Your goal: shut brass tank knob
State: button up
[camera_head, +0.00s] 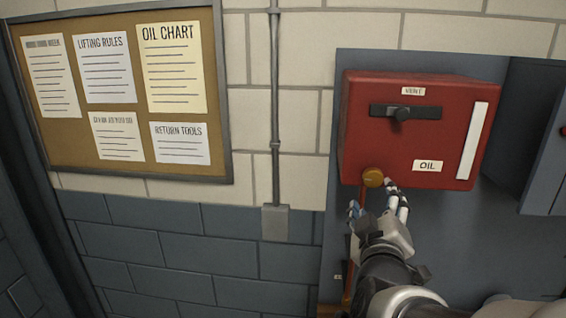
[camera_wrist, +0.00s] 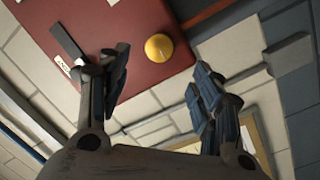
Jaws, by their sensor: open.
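The brass knob (camera_head: 373,177) is a round yellow disc on the lower left of the front of the red tank (camera_head: 360,135). It also shows in the wrist view as a yellow dome (camera_wrist: 159,47) on the red face. My gripper (camera_head: 378,203) is open just below the knob in the head view, its fingers pointing up toward it. In the wrist view the two fingers (camera_wrist: 160,85) are spread wide, with the knob beyond and between their tips. I see no contact with the knob. The right fingertip partly overlaps the tank's lower edge in the head view.
A black lever marked VENT (camera_head: 405,113) and an OIL label (camera_head: 428,166) are on the tank. A red-brown pipe (camera_head: 351,250) runs below it. A grey cabinet door (camera_head: 545,165) stands at the right. A notice board (camera_head: 225,120) hangs on the brick wall at the left.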

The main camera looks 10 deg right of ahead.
aim_at(373, 181)
jog(key=p+x, duration=0.2)
jog(key=x, duration=0.8)
jog(key=shift+c, duration=0.3)
jog(key=c, duration=1)
